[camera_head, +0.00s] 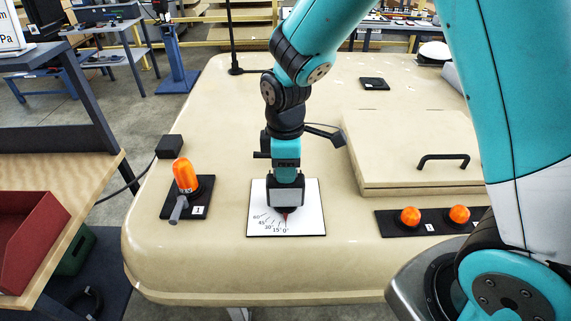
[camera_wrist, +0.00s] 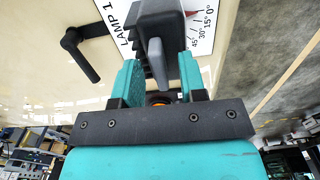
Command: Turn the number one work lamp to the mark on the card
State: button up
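The white card (camera_head: 312,222) lies on the beige top and has angle marks from 0° to 60°. The wrist view shows it (camera_wrist: 121,41) printed "LAMP 1". The dark finned work lamp (camera_wrist: 160,20) stands over the card, with a grey tongue (camera_wrist: 157,62) towards me. A small red pointer (camera_wrist: 191,14) shows beside the lamp, near the 0° and 15° end.
An orange beacon (camera_head: 186,176) with a grey lever stands left of the card, on a plate labelled 1. Two orange knobs (camera_head: 410,216) (camera_head: 459,214) sit on a black strip at right. A raised hatch (camera_head: 395,155) with a black handle lies behind. A black crank-shaped piece (camera_wrist: 85,48) shows in the wrist view.

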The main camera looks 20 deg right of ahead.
grip_shut()
jog(key=shift+m, duration=0.4)
jog(key=m, duration=0.5)
jog(key=shift+r+m, duration=0.1)
jog(key=shift+m, duration=0.3)
jog(key=m, duration=0.5)
jog(key=shift+p, duration=0.3)
jog(key=shift+m, duration=0.4)
grip_release()
